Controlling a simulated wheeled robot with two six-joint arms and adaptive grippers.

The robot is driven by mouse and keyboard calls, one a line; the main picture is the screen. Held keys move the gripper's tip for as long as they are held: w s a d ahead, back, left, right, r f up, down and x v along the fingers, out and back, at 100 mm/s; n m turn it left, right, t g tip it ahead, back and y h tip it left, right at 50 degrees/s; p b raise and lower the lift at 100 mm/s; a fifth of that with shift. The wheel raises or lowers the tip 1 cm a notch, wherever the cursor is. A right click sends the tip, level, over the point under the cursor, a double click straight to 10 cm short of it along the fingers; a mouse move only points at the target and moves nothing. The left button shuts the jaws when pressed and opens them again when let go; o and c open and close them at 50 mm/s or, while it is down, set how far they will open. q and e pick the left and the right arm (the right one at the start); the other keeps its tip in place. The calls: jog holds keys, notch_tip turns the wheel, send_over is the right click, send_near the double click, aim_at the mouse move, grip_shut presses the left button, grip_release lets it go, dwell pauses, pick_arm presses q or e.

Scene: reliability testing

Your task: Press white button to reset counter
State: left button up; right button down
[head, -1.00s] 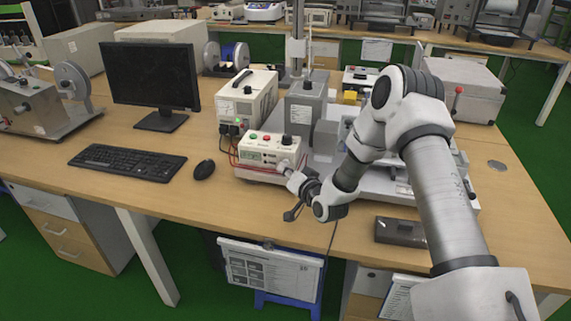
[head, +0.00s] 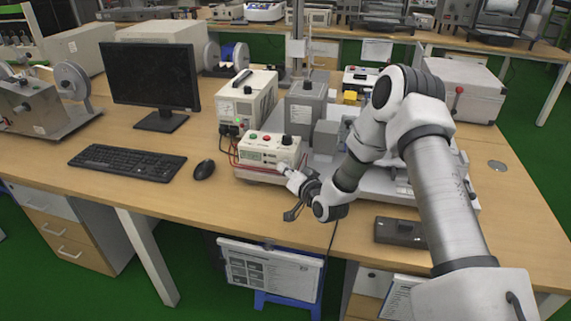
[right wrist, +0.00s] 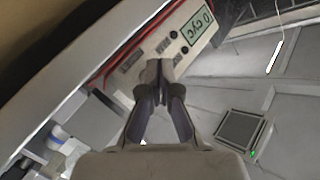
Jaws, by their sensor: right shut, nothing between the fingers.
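The counter is a white box (head: 262,147) with a small display on its front and green, red and black knobs on top. In the right wrist view its front panel (right wrist: 150,62) appears tilted, with a display reading "0 cyc" and two dark round controls. I cannot make out the white button; it may be behind the fingertips. My right gripper (head: 284,169) is shut and empty, its tips at the lower right of the counter's front. In the right wrist view the closed tips (right wrist: 158,69) overlap the panel's edge; contact cannot be told. My left gripper is out of view.
A power supply (head: 247,100) with red wires stands behind the counter. A grey test machine (head: 304,108) is right of it. The keyboard (head: 127,162), mouse (head: 203,169) and monitor (head: 150,75) are left. A dark box (head: 399,232) lies near the front edge.

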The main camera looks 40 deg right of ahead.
jog(key=shift+s+a, duration=0.3)
jog(key=shift+a, duration=0.05)
jog(key=shift+a, duration=0.1)
jog(key=shift+s+a, duration=1.65)
jog(key=shift+a, duration=0.15)
